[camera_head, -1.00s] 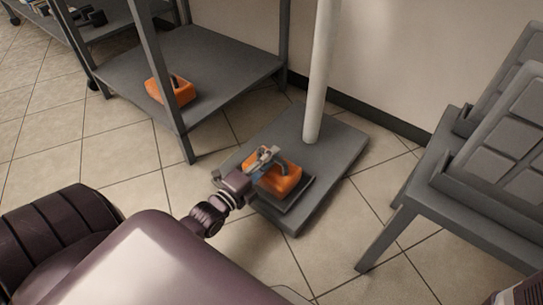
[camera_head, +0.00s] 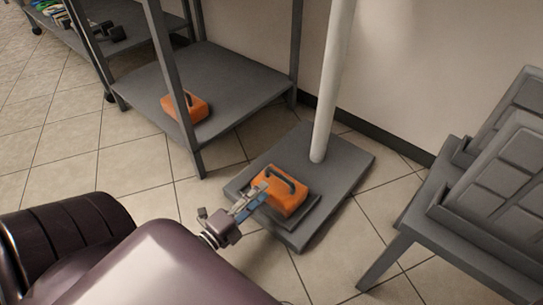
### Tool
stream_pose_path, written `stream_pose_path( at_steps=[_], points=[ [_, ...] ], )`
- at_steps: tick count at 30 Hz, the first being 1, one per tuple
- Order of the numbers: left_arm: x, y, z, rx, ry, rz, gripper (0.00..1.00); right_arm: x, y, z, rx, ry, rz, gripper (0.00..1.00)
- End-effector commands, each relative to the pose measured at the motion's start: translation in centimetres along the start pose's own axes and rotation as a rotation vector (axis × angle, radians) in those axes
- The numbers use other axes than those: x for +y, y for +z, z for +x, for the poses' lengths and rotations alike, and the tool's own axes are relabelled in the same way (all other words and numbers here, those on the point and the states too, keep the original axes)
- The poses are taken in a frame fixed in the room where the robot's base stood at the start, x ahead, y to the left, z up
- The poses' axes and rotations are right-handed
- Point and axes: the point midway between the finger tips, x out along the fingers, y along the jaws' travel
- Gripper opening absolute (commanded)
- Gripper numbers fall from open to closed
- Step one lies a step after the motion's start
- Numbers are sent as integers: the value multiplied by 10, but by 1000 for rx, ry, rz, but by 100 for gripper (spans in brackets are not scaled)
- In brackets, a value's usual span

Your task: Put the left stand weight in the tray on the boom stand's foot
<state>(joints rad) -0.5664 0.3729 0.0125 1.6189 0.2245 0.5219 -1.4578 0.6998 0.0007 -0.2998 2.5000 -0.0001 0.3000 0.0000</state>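An orange stand weight (camera_head: 285,194) with a dark handle sits upright in the dark tray (camera_head: 294,223) on the grey foot (camera_head: 345,160) of the boom stand. A second orange weight (camera_head: 184,107) sits on the lower shelf of the grey rack, partly behind its post. My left gripper (camera_head: 240,199) is open and empty at the near left side of the weight in the tray. Its fingers point toward that weight, and the handle is clear of them. Whether a fingertip touches the weight's side I cannot tell. My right gripper is out of view.
The white pole (camera_head: 333,80) of the boom stand rises behind the tray. The grey rack (camera_head: 215,82) stands at the upper left.

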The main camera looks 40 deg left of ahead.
Motion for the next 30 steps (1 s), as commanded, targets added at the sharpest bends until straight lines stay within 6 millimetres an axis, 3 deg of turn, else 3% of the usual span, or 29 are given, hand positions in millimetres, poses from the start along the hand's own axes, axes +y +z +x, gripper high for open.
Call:
stream_pose_path(
  at_steps=[3,8,30],
  points=[
    [-2,0,-18,-2,3,-1,29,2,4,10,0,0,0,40],
    [0,0,-29,-1,1,0,29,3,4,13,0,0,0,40],
    [1,0,-30,-1,0,0,29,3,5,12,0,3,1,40]
  ],
)
